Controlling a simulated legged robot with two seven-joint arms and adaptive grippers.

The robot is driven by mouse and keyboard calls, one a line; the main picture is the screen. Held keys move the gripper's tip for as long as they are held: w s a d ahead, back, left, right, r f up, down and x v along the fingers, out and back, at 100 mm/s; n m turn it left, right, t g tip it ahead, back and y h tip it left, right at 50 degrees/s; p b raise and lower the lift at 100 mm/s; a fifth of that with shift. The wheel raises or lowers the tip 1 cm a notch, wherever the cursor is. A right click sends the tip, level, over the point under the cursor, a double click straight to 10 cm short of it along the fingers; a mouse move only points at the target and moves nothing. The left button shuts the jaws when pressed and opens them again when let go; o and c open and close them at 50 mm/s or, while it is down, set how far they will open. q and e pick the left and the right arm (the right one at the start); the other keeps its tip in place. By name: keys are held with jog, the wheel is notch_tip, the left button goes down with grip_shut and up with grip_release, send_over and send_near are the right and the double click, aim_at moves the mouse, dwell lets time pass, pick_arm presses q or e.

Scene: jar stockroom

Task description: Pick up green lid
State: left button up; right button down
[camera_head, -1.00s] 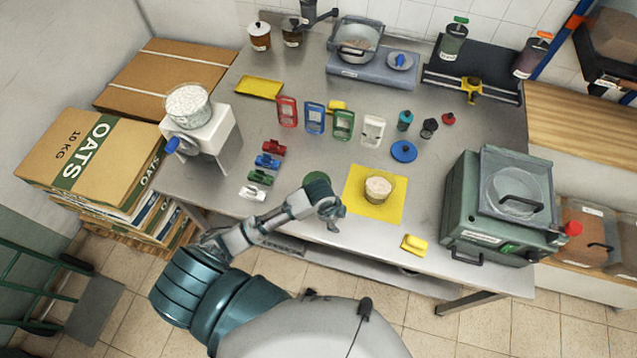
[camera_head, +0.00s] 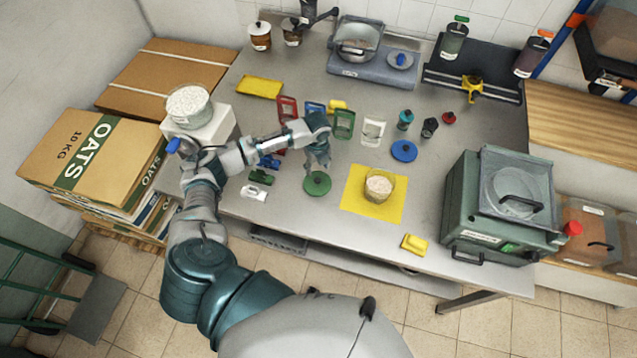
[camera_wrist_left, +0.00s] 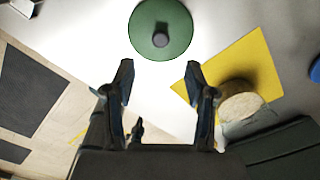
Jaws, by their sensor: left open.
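The green lid (camera_head: 317,183) is a round disc with a small dark knob, lying flat on the steel table near its front edge. It also shows in the left wrist view (camera_wrist_left: 160,30), at the top middle, beyond my fingertips. My left gripper (camera_head: 317,168) is above the table, just behind the lid in the head view. In the wrist view its two fingers (camera_wrist_left: 160,85) are spread apart with nothing between them. The lid is apart from the fingers. My right gripper is not in view.
A glass jar (camera_head: 379,188) of pale contents stands on a yellow mat (camera_head: 358,208) right of the lid. A blue lid (camera_head: 404,151) lies further right. Coloured clips (camera_head: 262,177) lie left of it. Upright coloured frames (camera_head: 344,124) stand behind. A green machine (camera_head: 460,205) occupies the right end.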

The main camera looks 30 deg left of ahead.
aim_at(318, 180)
pick_arm(q)
notch_tip(318, 180, down, 3)
jog(key=shift+r, duration=0.2)
jog(key=shift+a+f, duration=0.1)
jog(key=shift+f, duration=0.2)
jog(key=f, duration=0.4)
jog(key=shift+w+a+f+p, duration=0.1)
jog(key=shift+a+f+p, duration=0.2)
jog(key=shift+f+p, duration=0.1)
jog(key=shift+d+f, duration=0.2)
jog(key=shift+f, duration=0.15)
jog(key=shift+d, duration=0.25)
jog(key=shift+r, duration=0.1)
jog(key=c, duration=0.8)
jog(key=shift+c, duration=0.3)
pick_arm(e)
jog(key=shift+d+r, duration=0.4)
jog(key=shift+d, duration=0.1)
